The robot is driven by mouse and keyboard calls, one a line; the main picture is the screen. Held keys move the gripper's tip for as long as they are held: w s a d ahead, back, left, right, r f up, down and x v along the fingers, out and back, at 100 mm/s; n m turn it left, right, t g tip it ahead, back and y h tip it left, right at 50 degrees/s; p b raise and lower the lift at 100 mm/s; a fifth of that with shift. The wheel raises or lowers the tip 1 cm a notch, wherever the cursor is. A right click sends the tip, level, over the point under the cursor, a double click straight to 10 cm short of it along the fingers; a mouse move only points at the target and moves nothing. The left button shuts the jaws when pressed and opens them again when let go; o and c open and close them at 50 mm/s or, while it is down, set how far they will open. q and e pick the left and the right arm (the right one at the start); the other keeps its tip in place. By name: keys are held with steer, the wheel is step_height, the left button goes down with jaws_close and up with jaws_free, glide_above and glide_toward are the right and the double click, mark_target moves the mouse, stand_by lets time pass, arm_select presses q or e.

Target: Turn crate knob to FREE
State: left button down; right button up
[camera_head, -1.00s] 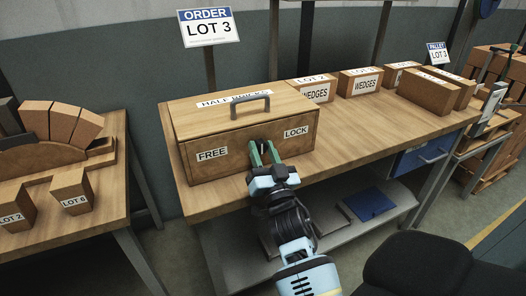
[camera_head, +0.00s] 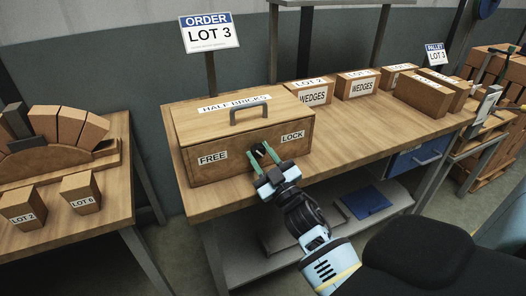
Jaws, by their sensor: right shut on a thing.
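The wooden crate (camera_head: 200,126) labelled HALF BRICKS stands closed on the workbench. Its front has a FREE label (camera_head: 212,158) on the left and a LOCK label (camera_head: 292,135) on the right. A dark knob (camera_head: 259,149) sits on the front between the labels, nearer LOCK; the fingers partly cover it, and I cannot tell which way it points. My right gripper (camera_head: 266,155) is at the crate front, its green fingers shut on the knob. My left gripper is not in view.
The lid has a grey handle (camera_head: 249,112). Boxes labelled WEDGES (camera_head: 315,97) stand behind right on the bench (camera_head: 350,130). An ORDER LOT 3 sign (camera_head: 209,34) rises behind the crate. A separate table (camera_head: 100,225) at left holds bricks. The bench strip before the crate is clear.

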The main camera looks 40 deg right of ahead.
steer(key=n+y+p, duration=0.1)
steer(key=n, duration=0.1)
steer(key=n+y, duration=0.1)
steer(key=n, duration=0.1)
steer(key=n+g+p, duration=0.1)
steer(key=n, duration=0.1)
steer(key=shift+d+r+y+p, duration=0.1)
steer(key=shift+r+y+p, duration=0.25)
steer(key=shift+r+y, duration=0.05)
steer(key=n+g+y+p, duration=0.1)
steer(key=n, duration=0.2)
steer(key=shift+p, duration=0.3)
steer(key=shift+n+p, duration=0.4)
steer(key=shift+n, duration=0.4)
arm_select(q)
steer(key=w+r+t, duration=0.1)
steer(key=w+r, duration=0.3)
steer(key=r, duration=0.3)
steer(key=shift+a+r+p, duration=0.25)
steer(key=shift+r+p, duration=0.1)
steer(key=shift+p, duration=0.1)
arm_select(e)
steer(key=shift+f+n+g, duration=0.15)
steer(key=shift+n+g, duration=0.35)
steer(key=shift+n, duration=0.3)
steer(key=o, duration=1)
steer(key=shift+f, duration=0.1)
steer(key=shift+c, duration=0.2)
